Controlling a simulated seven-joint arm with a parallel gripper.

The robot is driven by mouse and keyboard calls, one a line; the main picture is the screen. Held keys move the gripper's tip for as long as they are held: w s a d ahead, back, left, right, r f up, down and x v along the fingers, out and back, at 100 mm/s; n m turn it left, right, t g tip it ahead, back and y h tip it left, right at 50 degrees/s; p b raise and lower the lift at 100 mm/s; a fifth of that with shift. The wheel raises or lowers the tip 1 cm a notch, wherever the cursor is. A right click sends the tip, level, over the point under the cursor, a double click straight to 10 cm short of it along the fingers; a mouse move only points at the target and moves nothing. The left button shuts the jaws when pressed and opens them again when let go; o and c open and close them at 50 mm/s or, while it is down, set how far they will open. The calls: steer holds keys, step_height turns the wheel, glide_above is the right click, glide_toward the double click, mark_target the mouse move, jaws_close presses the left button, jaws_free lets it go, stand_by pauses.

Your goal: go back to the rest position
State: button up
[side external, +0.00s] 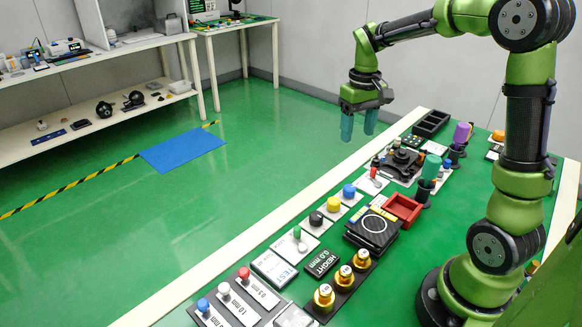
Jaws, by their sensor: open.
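My gripper (359,125) hangs at the end of my green arm in the side external view, with its teal fingertips pointing down. The two fingertips are apart and nothing shows between them. In the picture it is above the far left edge of the green-topped workbench (290,225), with the floor behind it. It appears clear of everything on the bench.
A white shelf unit (110,117) stands at the back left. Open floor with a blue mat (183,150) lies between.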

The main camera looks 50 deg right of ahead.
steer(key=s+a+r+t+y, duration=0.1)
steer(key=s+a+r+t, duration=0.1)
steer(key=s+a, duration=0.4)
steer(key=s+a+r+t+y, duration=0.1)
steer(key=s+a+r+t, duration=0.2)
steer(key=a, duration=0.7)
steer(key=s+t, duration=0.2)
steer(key=s, duration=0.1)
steer(key=shift+s+a+r, duration=0.2)
steer(key=shift+a+r, duration=0.1)
steer(key=shift+a, duration=0.1)
